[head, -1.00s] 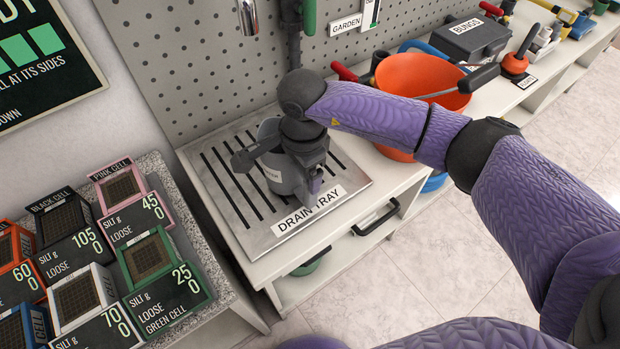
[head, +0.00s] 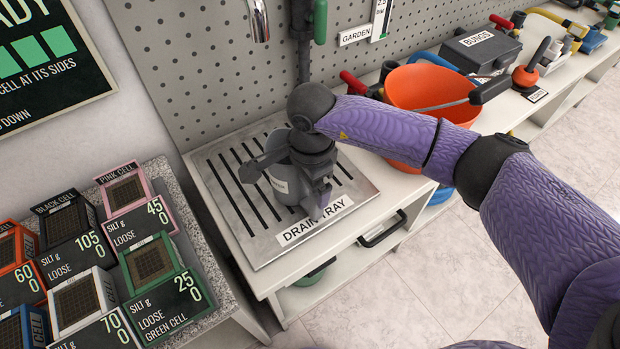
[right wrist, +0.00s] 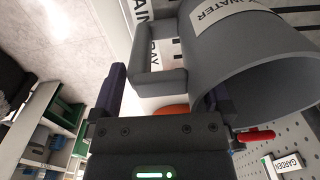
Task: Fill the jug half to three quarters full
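A grey jug (head: 280,186) with a white label stands on the metal drain tray (head: 225,215). My right gripper (head: 318,180) is down at the jug and hides part of it. In the right wrist view the jug (right wrist: 225,50) shows its "WATER" label, open mouth and squared handle. The fingers of my right gripper (right wrist: 165,90) are spread apart, with the handle lying between and beyond them. Whether either finger touches it I cannot tell. I see no water in the visible part of the jug. A metal tap spout (head: 258,22) hangs above and behind the tray. My left gripper is not in view.
An orange bucket (head: 425,90) stands right of the tray, behind my right forearm. Labelled silt cells (head: 150,262) sit on the speckled counter at left. A grey pegboard (head: 190,60) backs the bench. A dark pipe with a green handle (head: 320,20) is beside the tap.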

